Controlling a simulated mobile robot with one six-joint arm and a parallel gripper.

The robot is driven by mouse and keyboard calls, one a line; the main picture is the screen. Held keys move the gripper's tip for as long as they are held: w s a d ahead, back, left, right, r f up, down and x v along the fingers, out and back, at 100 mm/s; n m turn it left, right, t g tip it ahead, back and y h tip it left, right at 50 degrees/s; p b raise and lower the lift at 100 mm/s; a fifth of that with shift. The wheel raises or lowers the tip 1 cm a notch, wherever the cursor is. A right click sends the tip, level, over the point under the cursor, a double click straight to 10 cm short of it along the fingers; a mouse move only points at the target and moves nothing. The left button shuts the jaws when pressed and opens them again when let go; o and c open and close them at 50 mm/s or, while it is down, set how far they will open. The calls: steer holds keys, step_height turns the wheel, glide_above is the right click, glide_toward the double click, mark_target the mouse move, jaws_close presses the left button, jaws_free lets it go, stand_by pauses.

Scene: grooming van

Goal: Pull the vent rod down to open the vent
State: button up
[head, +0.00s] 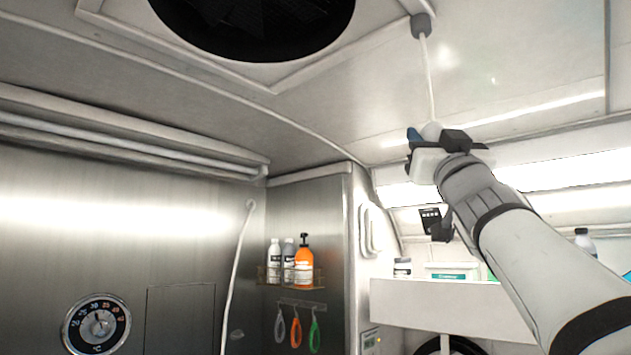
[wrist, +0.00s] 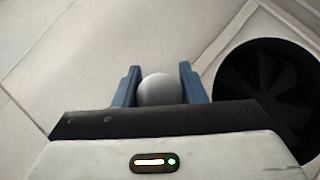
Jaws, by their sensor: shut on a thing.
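The vent rod (head: 429,75) is a thin white rod that hangs from a grey socket (head: 421,26) in the ceiling at the upper right of the head view. Its lower end reaches my gripper (head: 430,135). In the wrist view a round grey knob (wrist: 158,90) sits between the two blue fingers of my gripper (wrist: 158,86), which is shut on it. The round black vent (head: 255,20) is in the ceiling to the left of the rod. It also shows at the right of the wrist view (wrist: 265,95).
A rack (head: 291,283) with several bottles hangs on the wall, with coloured loops below it. A round dial (head: 97,324) is at the lower left. A white shelf (head: 440,304) with small containers lies below my arm. The air around the rod is clear.

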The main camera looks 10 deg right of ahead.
jaws_close()
step_height(320, 180, down, 7)
steer(key=b, duration=0.6)
steer(key=shift+r, duration=0.2)
steer(key=shift+w, duration=0.1)
steer(key=o, duration=0.8)
jaws_free()
steer(key=shift+r, duration=0.1)
steer(key=b+v, duration=0.4)
steer(key=v, duration=0.4)
